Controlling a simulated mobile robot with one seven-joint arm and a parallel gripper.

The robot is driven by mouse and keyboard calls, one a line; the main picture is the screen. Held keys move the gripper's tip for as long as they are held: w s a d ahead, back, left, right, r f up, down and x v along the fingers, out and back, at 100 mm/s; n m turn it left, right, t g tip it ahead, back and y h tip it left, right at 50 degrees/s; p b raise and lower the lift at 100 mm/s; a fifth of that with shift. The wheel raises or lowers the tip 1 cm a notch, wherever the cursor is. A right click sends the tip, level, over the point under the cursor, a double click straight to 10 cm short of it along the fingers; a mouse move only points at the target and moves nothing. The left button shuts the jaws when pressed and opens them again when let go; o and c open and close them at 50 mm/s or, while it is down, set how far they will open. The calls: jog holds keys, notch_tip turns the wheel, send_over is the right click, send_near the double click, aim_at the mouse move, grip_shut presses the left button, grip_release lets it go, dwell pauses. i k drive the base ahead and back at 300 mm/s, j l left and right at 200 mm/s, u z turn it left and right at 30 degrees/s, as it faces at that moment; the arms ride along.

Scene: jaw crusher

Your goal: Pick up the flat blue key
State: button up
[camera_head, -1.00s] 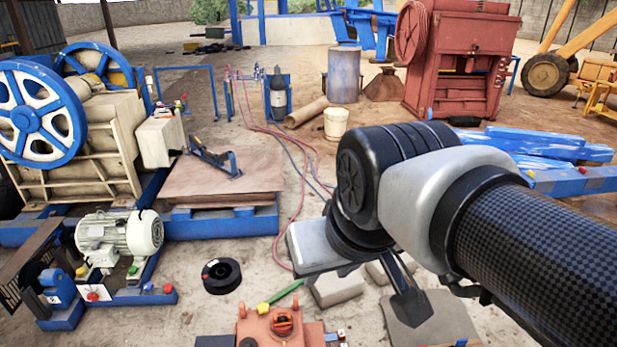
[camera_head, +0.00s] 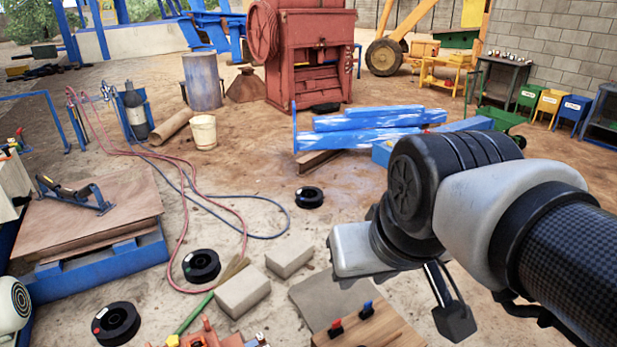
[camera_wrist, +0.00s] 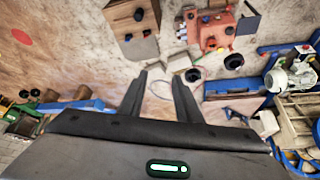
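A small blue-topped piece (camera_head: 367,309) stands on a wooden board (camera_head: 380,335) at the bottom of the head view, beside a red-topped piece (camera_head: 336,328). I cannot tell for sure whether the blue piece is the flat blue key. The board also shows at the top of the wrist view (camera_wrist: 118,13), with small dark pieces on it; no blue key can be made out there. My gripper (camera_wrist: 160,76) has its two fingers apart with nothing between them. In the head view it hangs to the right of the board, apart from it.
Grey blocks (camera_head: 242,292), a flat grey plate (camera_head: 318,302) and black rings (camera_head: 201,265) lie on the ground left of my arm. Red and blue hoses cross the dirt. Blue beams (camera_head: 365,130) and a red crusher (camera_head: 316,60) stand farther back. Open ground lies between.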

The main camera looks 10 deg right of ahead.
aim_at(368, 307)
jog(key=i+j+z, duration=0.15)
jog(key=z, duration=0.6)
jog(key=l+u, duration=0.45)
jog(key=l, duration=0.5)
jog(key=k+j+z, duration=0.25)
jog(key=j, duration=0.35)
jog(key=k+j+z, duration=0.2)
jog(key=k+j, duration=0.3)
jog(key=i, duration=0.55)
jog(key=i+l+u, duration=0.2)
jog(key=l, duration=0.15)
jog(key=l+u, duration=0.15)
jog(key=l, duration=0.15)
jog(key=i, duration=0.05)
